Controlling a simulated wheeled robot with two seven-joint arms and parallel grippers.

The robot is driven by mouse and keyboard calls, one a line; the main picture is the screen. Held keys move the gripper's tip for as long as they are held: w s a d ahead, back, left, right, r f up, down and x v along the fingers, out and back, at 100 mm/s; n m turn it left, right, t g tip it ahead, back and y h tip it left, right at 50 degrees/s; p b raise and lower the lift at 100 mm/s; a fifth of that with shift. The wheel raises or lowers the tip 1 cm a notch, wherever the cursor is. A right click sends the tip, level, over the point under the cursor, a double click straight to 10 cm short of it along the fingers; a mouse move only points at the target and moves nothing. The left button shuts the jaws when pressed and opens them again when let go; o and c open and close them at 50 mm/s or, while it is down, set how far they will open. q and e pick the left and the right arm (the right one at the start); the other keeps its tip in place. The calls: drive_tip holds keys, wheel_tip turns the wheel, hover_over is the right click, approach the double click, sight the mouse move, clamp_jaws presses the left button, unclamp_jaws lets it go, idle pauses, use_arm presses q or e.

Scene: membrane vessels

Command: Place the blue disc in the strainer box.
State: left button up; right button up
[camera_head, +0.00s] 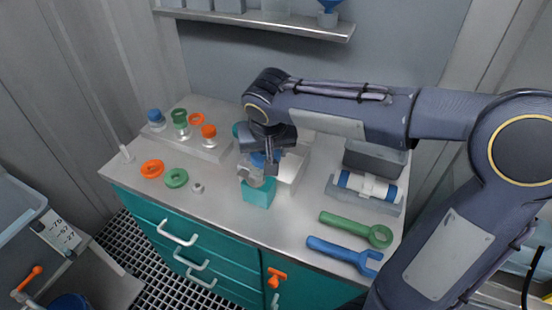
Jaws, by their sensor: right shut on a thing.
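My right gripper (263,168) reaches down over the middle of the bench. It is shut on a small blue piece (258,159) that looks like the blue disc, mostly hidden by the fingers. Just below is a clear vessel at the top of a teal block (258,194); I cannot tell whether the blue piece touches it. A pale box (293,167) stands right beside the gripper, partly hidden by my arm. A dark grey open box (375,160) stands at the back right. I cannot tell which is the strainer box. My left gripper is not in view.
A rack (190,143) with capped vessels stands at the back left. An orange ring (152,169), a green ring (176,178) and a small nut (198,188) lie before it.

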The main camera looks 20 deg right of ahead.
drive_tip(key=w+d+f, duration=0.1)
drive_tip(key=f, duration=0.1)
drive_tip(key=w+d+f, duration=0.3)
drive_tip(key=f, duration=0.1)
drive_tip(key=shift+w+d+f, duration=0.25)
drive_tip(key=shift+d+f, duration=0.05)
drive_tip(key=shift+f, duration=1.55)
drive_tip(key=shift+f+b, duration=0.15)
drive_tip(key=shift+b, duration=0.15)
drive_tip(key=o, duration=1)
